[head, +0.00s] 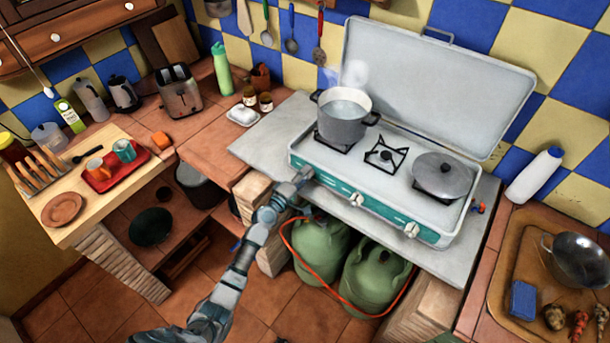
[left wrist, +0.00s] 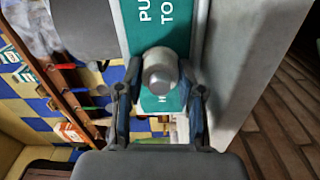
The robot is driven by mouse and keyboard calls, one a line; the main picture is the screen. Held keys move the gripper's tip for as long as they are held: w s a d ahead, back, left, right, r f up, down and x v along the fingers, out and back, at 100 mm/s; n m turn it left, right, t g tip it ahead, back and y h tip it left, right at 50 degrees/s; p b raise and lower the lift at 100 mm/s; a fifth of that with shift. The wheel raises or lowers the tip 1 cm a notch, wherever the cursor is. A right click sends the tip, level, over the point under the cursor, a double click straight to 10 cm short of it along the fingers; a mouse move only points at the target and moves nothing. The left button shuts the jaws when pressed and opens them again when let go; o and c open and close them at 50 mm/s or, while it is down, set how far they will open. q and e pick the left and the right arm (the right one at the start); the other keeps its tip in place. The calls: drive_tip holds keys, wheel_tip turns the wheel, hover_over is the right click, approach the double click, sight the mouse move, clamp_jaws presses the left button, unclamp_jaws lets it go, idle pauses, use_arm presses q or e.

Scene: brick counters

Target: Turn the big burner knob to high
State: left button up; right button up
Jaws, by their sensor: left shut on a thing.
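A camping stove (head: 340,187) with a teal front panel and raised lid stands on a grey slab. My left gripper (head: 303,176) is at the left end of this panel, below the steaming pot (head: 343,122), and covers the knob there. In the left wrist view, the round silver-grey knob (left wrist: 160,72) sits between the fingers of my left gripper (left wrist: 158,100), which are shut on it. White lettering, partly cut off, shows on the teal panel (left wrist: 160,30). Two more pale knobs, a middle one (head: 357,199) and a right one (head: 411,229), are free. My right gripper is not in view.
A lidded pan (head: 440,174) sits on the right burner; the middle burner (head: 385,156) is bare. Green gas bottles (head: 375,278) with an orange hose stand below the slab. A white bottle (head: 535,175) and a wooden tray (head: 505,290) are at the right.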

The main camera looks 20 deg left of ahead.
use_arm(q)
drive_tip(key=shift+f+n, duration=0.35)
drive_tip(key=shift+n, duration=0.15)
drive_tip(key=o, duration=1.1)
drive_tip(key=shift+s, duration=0.1)
drive_tip(key=shift+o, duration=0.2)
drive_tip(key=v, duration=1.2)
drive_tip(key=shift+r, duration=0.25)
